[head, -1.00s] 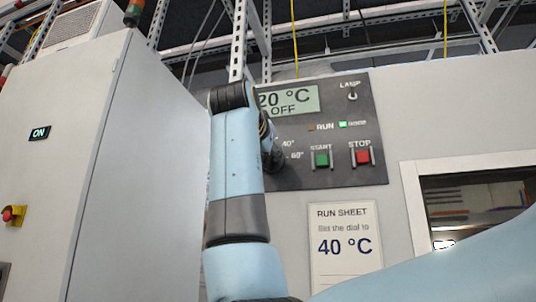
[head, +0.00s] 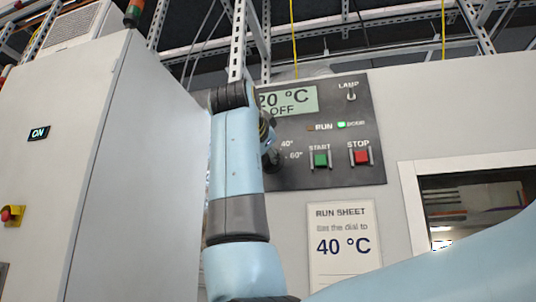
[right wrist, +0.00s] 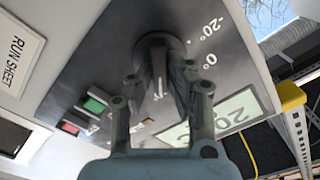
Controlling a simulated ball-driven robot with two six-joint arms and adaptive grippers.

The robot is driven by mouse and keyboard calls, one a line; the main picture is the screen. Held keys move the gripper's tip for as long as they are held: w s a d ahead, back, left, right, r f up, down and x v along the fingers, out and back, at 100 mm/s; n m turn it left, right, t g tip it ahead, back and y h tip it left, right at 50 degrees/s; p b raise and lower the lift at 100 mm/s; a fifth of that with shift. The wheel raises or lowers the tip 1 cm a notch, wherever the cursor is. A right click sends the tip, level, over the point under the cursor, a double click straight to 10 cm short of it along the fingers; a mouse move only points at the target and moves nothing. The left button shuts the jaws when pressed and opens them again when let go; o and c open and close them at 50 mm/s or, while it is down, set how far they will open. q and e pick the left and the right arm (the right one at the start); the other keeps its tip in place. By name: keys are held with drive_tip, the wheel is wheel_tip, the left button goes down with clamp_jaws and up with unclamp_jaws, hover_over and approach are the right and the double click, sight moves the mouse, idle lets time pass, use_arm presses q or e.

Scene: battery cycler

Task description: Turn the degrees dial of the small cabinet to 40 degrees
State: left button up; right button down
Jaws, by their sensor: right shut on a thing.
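The degrees dial (right wrist: 157,42) is a dark round knob on the small cabinet's grey panel (head: 350,190). My right gripper (right wrist: 160,82) is shut on it, with one finger on each side of its raised grip. My right forearm hides most of the dial and gripper (head: 270,150) there. The display (head: 290,101) reads 20 °C and OFF, its left end covered. The run sheet (head: 343,212) says to set the dial to 40 °C. My left gripper is out of view.
A green START button (head: 320,160), a red STOP button (head: 359,157) and a LAMP switch (head: 351,95) sit right of the dial. A tall grey cabinet (head: 110,190) stands close on the left. A white-framed opening (head: 408,200) is at the right.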

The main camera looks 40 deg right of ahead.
drive_tip(key=c, duration=1.3)
unclamp_jaws()
wheel_tip(320, 180, up, 10)
